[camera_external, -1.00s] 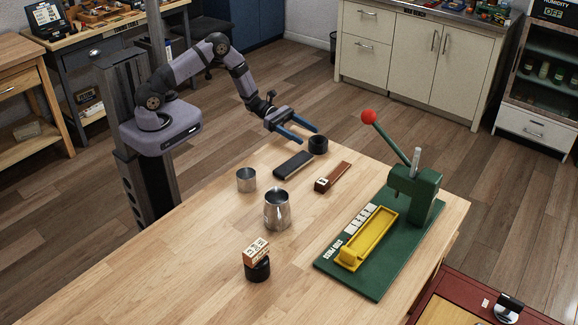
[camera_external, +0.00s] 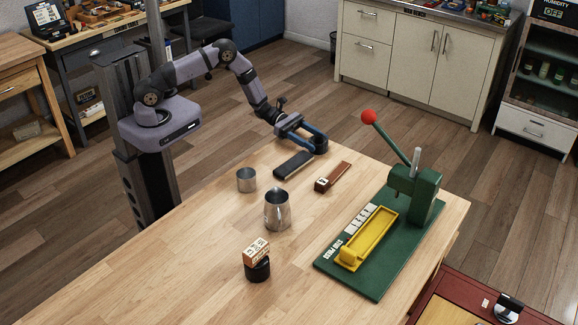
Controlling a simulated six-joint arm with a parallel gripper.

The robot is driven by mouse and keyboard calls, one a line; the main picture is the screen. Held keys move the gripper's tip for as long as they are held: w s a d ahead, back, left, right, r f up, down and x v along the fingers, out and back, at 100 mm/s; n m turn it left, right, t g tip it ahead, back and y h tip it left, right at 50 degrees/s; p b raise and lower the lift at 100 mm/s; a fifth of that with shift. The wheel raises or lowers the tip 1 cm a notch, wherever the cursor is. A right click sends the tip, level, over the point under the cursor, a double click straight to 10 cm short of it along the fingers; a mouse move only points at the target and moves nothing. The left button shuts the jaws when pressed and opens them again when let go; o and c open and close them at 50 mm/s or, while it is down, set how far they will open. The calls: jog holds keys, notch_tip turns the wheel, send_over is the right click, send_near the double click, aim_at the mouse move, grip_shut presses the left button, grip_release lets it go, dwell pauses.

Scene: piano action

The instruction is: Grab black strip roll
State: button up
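The black roll (camera_external: 321,146) stands upright at the far edge of the wooden table. My gripper (camera_external: 319,141) is low at the roll, with its blue fingers on either side of it. The fingers partly hide the roll, and I cannot tell whether they press on it. The roll appears to rest on the table.
A flat black bar (camera_external: 293,165) and a brown wooden block (camera_external: 333,177) lie close to the roll. A small metal cup (camera_external: 246,180), a steel pitcher (camera_external: 277,211), a lettered block on a dark round base (camera_external: 257,270) and a green press (camera_external: 412,208) stand nearer.

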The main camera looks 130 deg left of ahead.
jog(key=shift+r, duration=0.15)
notch_tip(320, 180, up, 10)
jog(key=b, duration=0.1)
dwell(0.8)
